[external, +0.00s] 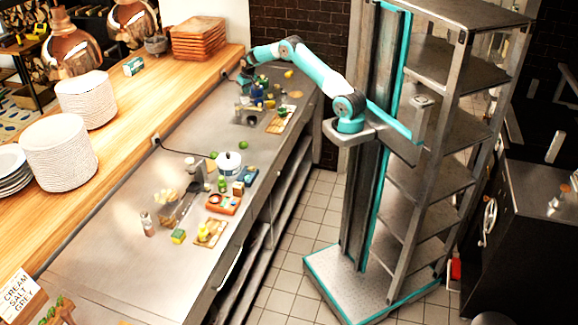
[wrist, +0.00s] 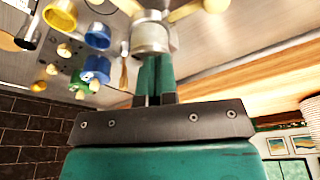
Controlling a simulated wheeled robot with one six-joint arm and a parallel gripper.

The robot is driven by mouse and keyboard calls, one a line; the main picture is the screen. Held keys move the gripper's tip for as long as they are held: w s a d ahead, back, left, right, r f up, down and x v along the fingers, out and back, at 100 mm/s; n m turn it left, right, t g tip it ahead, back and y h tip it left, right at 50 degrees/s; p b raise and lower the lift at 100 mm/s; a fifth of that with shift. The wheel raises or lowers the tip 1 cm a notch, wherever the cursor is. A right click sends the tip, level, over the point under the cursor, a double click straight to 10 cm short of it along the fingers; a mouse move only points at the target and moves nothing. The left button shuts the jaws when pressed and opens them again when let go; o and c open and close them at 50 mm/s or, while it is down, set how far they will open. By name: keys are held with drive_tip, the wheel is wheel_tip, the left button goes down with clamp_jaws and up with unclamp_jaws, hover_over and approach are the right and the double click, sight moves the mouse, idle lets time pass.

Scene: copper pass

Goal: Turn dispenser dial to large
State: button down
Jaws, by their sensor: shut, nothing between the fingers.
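In the wrist view a round metal fitting (wrist: 150,38) with pale cream arms spreading from it stands just beyond my fingertips. It looks like the dispenser dial, but I see no size marks on it. My gripper (wrist: 153,58) is shut and empty, its two teal fingers side by side. The fingertips overlap the near edge of the fitting; I cannot tell whether they touch it. In the external view my gripper (external: 246,76) is at the far end of the steel counter, small and partly hidden by my wrist. The dial cannot be made out there.
In the wrist view, yellow (wrist: 60,14) and blue (wrist: 98,36) cups and a blue mug (wrist: 96,68) are left of my fingers. The steel counter (external: 110,235) holds a white pot (external: 229,163) and an orange tray (external: 222,203). A brick wall (external: 300,30) stands behind.

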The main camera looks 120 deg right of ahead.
drive_tip(key=r+p, duration=0.1)
drive_tip(key=r, duration=0.1)
drive_tip(key=r+p, duration=0.1)
drive_tip(key=r, duration=0.2)
drive_tip(key=shift+s+d, duration=0.15)
drive_tip(key=shift+s, duration=0.05)
drive_tip(key=shift+r, duration=0.1)
